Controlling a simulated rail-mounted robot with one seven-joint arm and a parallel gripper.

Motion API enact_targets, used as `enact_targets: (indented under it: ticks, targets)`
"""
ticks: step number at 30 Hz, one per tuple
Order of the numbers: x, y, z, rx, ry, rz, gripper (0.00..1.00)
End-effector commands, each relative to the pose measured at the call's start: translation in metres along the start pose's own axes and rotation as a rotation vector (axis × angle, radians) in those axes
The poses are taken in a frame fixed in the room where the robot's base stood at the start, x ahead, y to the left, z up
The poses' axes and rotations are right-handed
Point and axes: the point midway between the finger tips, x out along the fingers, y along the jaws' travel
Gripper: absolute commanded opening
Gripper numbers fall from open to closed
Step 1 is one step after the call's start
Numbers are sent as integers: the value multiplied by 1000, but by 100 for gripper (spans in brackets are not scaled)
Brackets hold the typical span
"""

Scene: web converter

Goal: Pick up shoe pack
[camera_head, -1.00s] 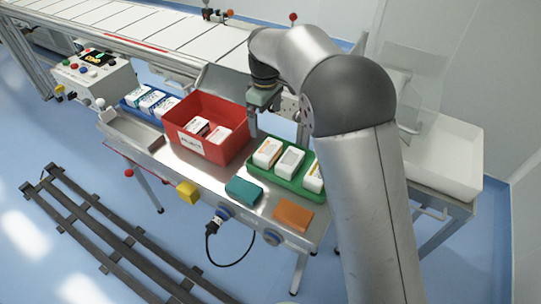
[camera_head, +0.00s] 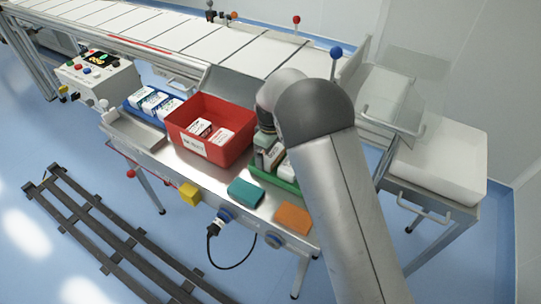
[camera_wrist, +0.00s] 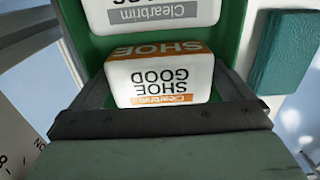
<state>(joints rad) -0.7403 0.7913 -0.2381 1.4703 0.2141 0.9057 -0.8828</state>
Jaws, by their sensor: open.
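The shoe pack (camera_wrist: 160,76), a white box with an orange band reading "SHOE GOOD Clearbrim", lies in the green tray (camera_wrist: 77,56). In the wrist view my open gripper (camera_wrist: 160,92) has one finger at each side of the pack. I cannot tell whether the fingers touch it. In the head view my gripper (camera_head: 265,158) is over the left end of the green tray (camera_head: 285,185), and my arm hides much of that tray. A second, grey-banded Clearbrim pack (camera_wrist: 150,14) lies just beyond the shoe pack.
A red bin (camera_head: 207,146) holding two packs stands close left of my gripper. A blue tray (camera_head: 130,108) with several packs is farther left. A teal block (camera_head: 246,193) and an orange block (camera_head: 293,218) lie along the front edge. The conveyor (camera_head: 170,30) runs behind.

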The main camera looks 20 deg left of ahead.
Motion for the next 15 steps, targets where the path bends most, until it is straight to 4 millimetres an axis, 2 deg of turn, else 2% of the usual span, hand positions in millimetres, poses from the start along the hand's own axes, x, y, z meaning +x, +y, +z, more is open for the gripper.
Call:
enact_targets:
  ticks: [6,7,10,15]
  targets:
    - [1,0,0,0,1,0,100]
    - [1,0,0,0,1,0,94]
    - [0,0,0,0,1,0,67]
    - [0,0,0,0,1,0,65]
